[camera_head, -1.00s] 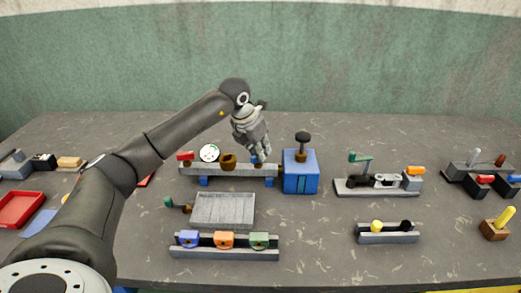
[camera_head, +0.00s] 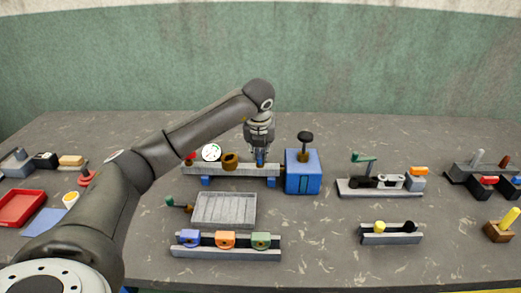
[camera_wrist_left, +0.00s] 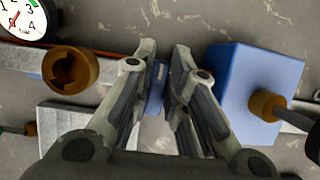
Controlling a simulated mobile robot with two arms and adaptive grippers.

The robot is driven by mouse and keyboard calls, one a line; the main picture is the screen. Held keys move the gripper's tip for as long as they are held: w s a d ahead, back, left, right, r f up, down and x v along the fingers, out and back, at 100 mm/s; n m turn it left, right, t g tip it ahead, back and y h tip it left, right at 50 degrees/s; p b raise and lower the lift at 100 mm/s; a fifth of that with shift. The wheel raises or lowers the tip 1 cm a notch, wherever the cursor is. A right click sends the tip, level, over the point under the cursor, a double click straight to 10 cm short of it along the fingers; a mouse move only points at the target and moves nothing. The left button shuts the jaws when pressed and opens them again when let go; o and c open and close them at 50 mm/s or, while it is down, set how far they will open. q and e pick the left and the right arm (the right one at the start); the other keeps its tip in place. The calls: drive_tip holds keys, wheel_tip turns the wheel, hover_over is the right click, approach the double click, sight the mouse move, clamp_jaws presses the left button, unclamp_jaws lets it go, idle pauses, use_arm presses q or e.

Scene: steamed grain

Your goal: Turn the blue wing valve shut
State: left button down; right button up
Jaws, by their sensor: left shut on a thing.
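The blue wing valve (camera_wrist_left: 157,85) sits on the grey pipe rail, just left of the blue box. In the head view only a little blue of it (camera_head: 260,161) shows below my left gripper (camera_head: 260,157). My left gripper points down from above and is shut on the wing. In the left wrist view the fingers of the gripper (camera_wrist_left: 160,75) stand on either side of the wing, which looks narrow and runs up and down the picture. The fingers hide part of it. My right gripper is not in view.
The blue box (camera_head: 303,178) with a dark knob stands close on the right. A brown cup-like fitting (camera_head: 230,160) and a white dial (camera_head: 211,152) are on the left. A grey tray (camera_head: 224,210) lies in front. Bare table lies behind the rail.

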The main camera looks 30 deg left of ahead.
use_arm(q)
drive_tip(key=shift+w+a+r, duration=0.1)
drive_tip(key=shift+r, duration=0.05)
idle(0.3)
drive_tip(key=c, duration=1.4)
unclamp_jaws()
drive_tip(key=shift+c, duration=0.2)
drive_tip(key=v, duration=1.2)
